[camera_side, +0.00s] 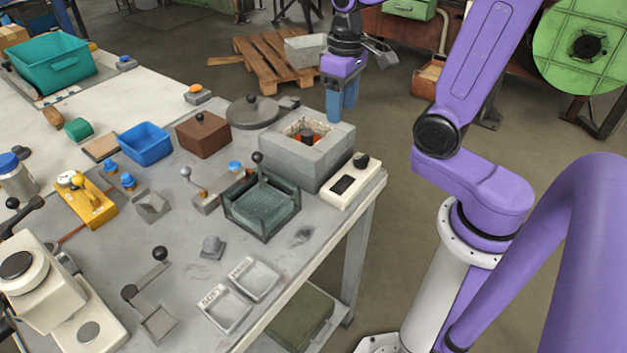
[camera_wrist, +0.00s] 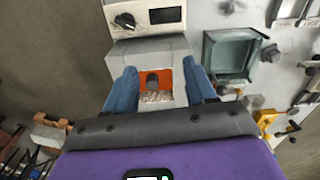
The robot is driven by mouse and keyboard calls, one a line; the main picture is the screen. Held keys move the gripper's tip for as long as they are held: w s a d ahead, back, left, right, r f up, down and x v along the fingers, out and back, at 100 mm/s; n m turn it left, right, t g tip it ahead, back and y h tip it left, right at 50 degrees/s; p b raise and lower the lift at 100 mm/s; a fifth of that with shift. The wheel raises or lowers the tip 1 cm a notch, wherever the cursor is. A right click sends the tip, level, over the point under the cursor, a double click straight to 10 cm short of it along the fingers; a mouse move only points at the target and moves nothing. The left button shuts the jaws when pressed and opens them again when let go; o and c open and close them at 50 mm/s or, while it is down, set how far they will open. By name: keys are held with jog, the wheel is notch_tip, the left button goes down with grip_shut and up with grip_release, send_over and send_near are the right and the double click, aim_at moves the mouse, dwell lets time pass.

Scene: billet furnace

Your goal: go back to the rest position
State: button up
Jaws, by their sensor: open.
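My gripper (camera_side: 342,104) hangs in the air above and beyond the far right corner of the grey furnace (camera_side: 335,158), clear of it. Its two blue fingers point down. In the wrist view my gripper (camera_wrist: 160,70) has its fingers wide apart with nothing held between them. The furnace (camera_wrist: 150,48) lies beyond the fingertips there. Its glowing opening holds a dark billet (camera_side: 306,136), which also shows in the wrist view (camera_wrist: 152,80).
A round dark lid (camera_side: 252,111) lies behind the furnace. A control box (camera_side: 352,182) and a mesh-lined green tray (camera_side: 262,206) stand in front. Two labelled trays, the left one (camera_side: 224,309), lie near the front edge. A pallet (camera_side: 262,66) is on the floor behind.

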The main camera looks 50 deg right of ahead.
jog(key=s+a+f+n, duration=0.1)
jog(key=s+a+n, duration=0.2)
jog(key=s+n, duration=0.2)
jog(key=s+a+f+n, duration=0.1)
jog(key=s+a+n, duration=0.3)
jog(key=s, duration=0.7)
jog(key=n, duration=0.2)
jog(key=shift+s+a+f+n, duration=0.15)
jog(key=shift+a+f+n, duration=0.15)
jog(key=shift+f, duration=0.1)
